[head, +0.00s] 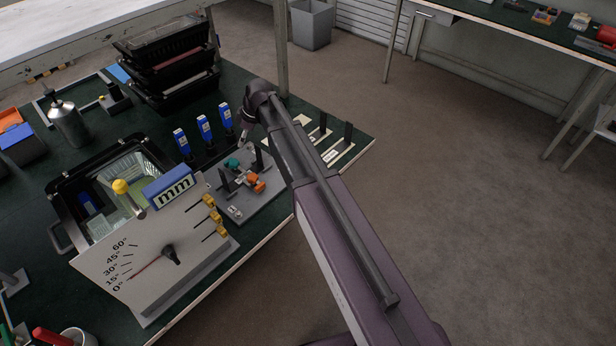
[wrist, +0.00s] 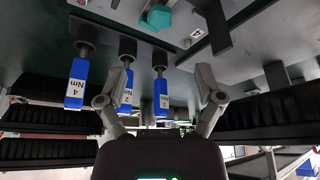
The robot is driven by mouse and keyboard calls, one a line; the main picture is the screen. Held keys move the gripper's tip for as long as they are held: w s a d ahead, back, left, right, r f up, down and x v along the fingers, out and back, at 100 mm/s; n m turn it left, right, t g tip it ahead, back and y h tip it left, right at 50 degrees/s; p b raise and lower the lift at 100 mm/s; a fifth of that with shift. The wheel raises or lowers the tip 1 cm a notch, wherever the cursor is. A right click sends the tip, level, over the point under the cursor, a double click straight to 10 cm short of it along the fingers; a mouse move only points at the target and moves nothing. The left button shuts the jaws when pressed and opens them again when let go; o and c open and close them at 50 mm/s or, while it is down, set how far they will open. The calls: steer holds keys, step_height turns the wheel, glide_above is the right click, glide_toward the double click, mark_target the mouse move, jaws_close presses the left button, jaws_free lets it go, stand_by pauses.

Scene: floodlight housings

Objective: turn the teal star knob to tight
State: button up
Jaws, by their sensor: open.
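The teal star knob (head: 232,163) sits on a grey fixture plate (head: 262,207) near the table's front edge, beside dark upright posts and an orange part. In the wrist view the teal knob (wrist: 157,17) is at the top centre, beyond the fingertips. In the head view my gripper (head: 244,138) is a little above and behind the knob, partly hidden by my arm. Any tightness marking by the knob is too small to read.
Blue-handled torque drivers (head: 204,127) stand left of my gripper; their handles (wrist: 76,84) show close to the fingers in the wrist view. An angle-gauge board (head: 150,262) and a floodlight housing (head: 60,190) are at left. Stacked black housings (head: 170,65) stand behind. Floor at right is clear.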

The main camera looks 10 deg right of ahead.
steer(key=s+d+f+m+h+b, duration=0.1)
steer(key=s+d+m, duration=0.5)
steer(key=s+d, duration=0.2)
steer(key=s+d+f+m+g+h+b, duration=0.1)
steer(key=s+d+m, duration=0.5)
steer(key=s, duration=0.7)
steer(key=shift+d+f+h, duration=0.55)
steer(key=shift+d+h, duration=0.25)
steer(key=shift+d, duration=0.1)
steer(key=shift+s+d+m+g+h, duration=0.15)
steer(key=shift+s+d+m, duration=0.35)
steer(key=shift+s, duration=0.25)
steer(key=shift+s+d+m+g+h, duration=0.15)
steer(key=shift+s+d+m, duration=0.3)
steer(key=shift+s, duration=0.3)
steer(key=shift+a, duration=0.1)
